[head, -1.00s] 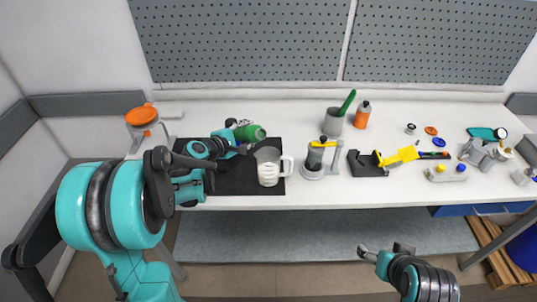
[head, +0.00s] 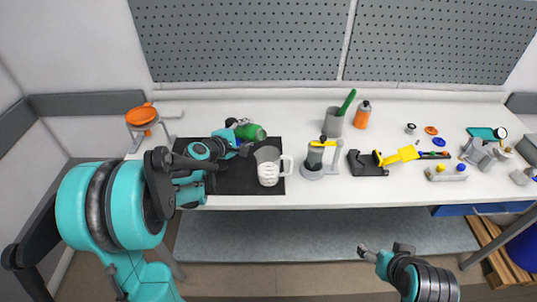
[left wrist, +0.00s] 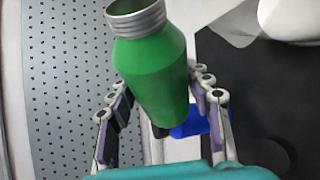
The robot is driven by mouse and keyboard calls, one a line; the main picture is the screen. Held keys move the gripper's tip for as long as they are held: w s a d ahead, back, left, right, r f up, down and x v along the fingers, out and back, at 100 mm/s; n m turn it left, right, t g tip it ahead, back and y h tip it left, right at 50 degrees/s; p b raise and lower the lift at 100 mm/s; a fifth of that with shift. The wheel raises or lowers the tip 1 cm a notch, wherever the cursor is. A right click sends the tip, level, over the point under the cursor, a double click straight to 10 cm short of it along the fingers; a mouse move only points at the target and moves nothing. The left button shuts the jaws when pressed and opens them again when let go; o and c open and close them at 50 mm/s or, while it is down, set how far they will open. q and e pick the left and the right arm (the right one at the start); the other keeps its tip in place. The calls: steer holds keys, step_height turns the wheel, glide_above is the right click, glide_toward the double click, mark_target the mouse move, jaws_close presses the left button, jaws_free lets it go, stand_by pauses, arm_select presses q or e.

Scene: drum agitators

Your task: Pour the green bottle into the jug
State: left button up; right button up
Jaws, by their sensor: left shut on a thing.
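The green bottle (head: 250,132) is held tilted well over, near level, above the back edge of the black mat (head: 236,178). My left gripper (head: 236,133) is shut on it. In the left wrist view the green bottle (left wrist: 152,75) sits between the two fingers of my left gripper (left wrist: 165,110), its grey threaded neck open and without a cap. The white jug (head: 268,170) stands on the mat, in front and to the right of the bottle, with its handle to the right. The bottle's mouth is apart from the jug. My right gripper (head: 378,252) hangs in front of the table, away from both.
A grey agitator stand (head: 314,160) is right of the jug, then a black-and-yellow device (head: 372,163). A grey cup (head: 334,121) and an orange bottle (head: 362,115) stand behind. An orange-topped stand (head: 141,116) is at the left.

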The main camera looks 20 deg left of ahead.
arm_select(q)
steer(key=shift+f+m+t, duration=0.1)
steer(key=shift+m+t, duration=0.2)
steer(key=shift+m, duration=0.1)
stand_by(0.8)
steer(key=shift+s+d+r+m+t+y+b, duration=0.3)
steer(key=shift+d+r+m+y, duration=0.1)
steer(key=shift+r+m, duration=0.2)
stand_by(2.0)
steer(key=shift+r+m, duration=0.25)
steer(key=shift+m, duration=0.05)
stand_by(0.9)
